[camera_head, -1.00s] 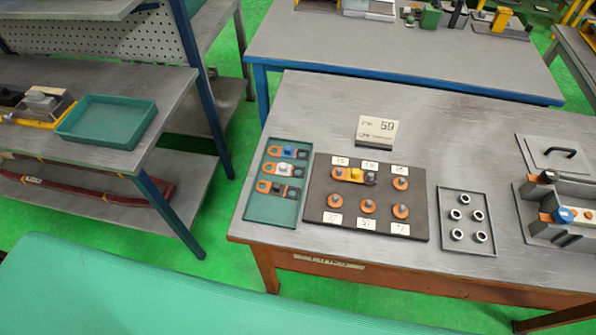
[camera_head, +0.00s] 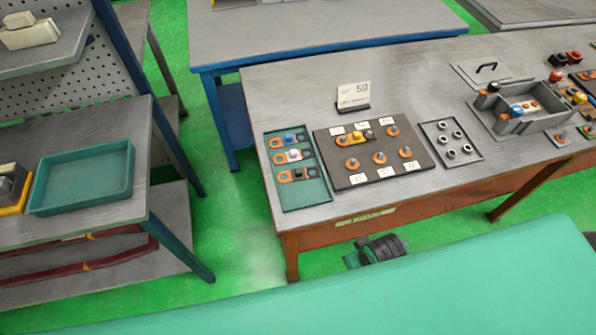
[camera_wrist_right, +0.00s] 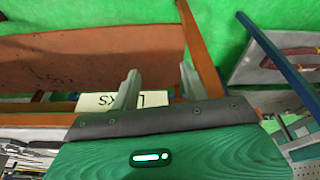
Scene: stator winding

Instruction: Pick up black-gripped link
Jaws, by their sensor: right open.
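The black-gripped link (camera_head: 296,174), an orange link with a black middle, lies lowest in the green tray (camera_head: 307,196) at the left end of the near table. A white-gripped link (camera_head: 292,155) and a blue-gripped link (camera_head: 287,138) lie above it in that tray. My right gripper (camera_wrist_right: 160,85) is open and empty in the right wrist view, facing the table's orange-brown front and its label. The link is not visible in that view. My left gripper is not in view.
A dark board (camera_head: 340,181) with orange terminals and one yellow-and-dark link sits right of the tray. Farther right are a grey tray of rings (camera_head: 477,153) and a grey fixture (camera_head: 540,124). A sign (camera_head: 353,96) stands behind. A side bench holds an empty green bin (camera_head: 82,208).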

